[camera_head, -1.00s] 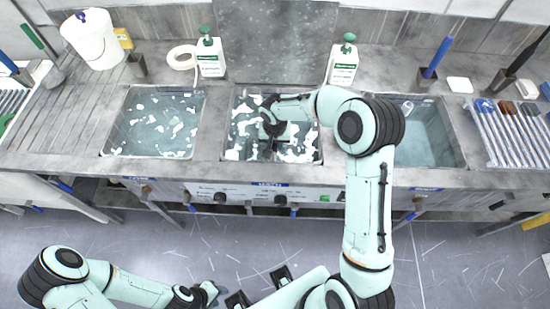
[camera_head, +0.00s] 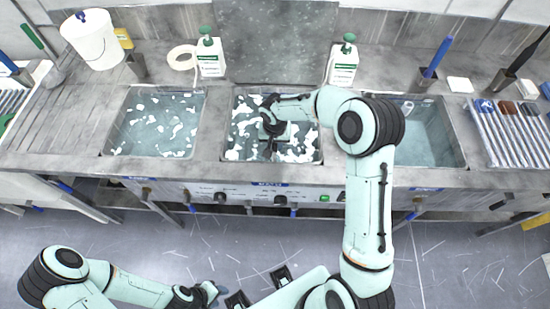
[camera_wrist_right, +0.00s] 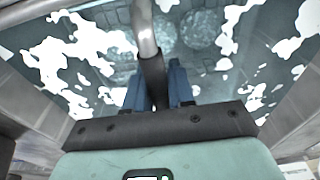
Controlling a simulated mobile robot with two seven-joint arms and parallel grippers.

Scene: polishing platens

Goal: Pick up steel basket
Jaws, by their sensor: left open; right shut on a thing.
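The middle tank (camera_head: 226,140) holds water with white foam. My right gripper (camera_head: 271,135) reaches down into it from above. In the right wrist view, its blue fingers (camera_wrist_right: 159,84) are shut on the dark grip of a bare metal handle (camera_wrist_right: 144,28), which I take to be the steel basket's handle. Below it, grey round discs (camera_wrist_right: 201,28) show through the water and foam. The basket's body is mostly hidden by water, foam and my gripper. My left gripper (camera_head: 211,293) is open and empty, low in front of the counter, far from the tank.
A foamy left tank (camera_head: 150,150) and a clearer right tank (camera_head: 425,140) flank the middle one. Two white pump bottles (camera_head: 211,62) (camera_head: 343,67) stand behind. A white bucket (camera_head: 92,42) is at back left; a rack of tools (camera_head: 510,135) is at far right.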

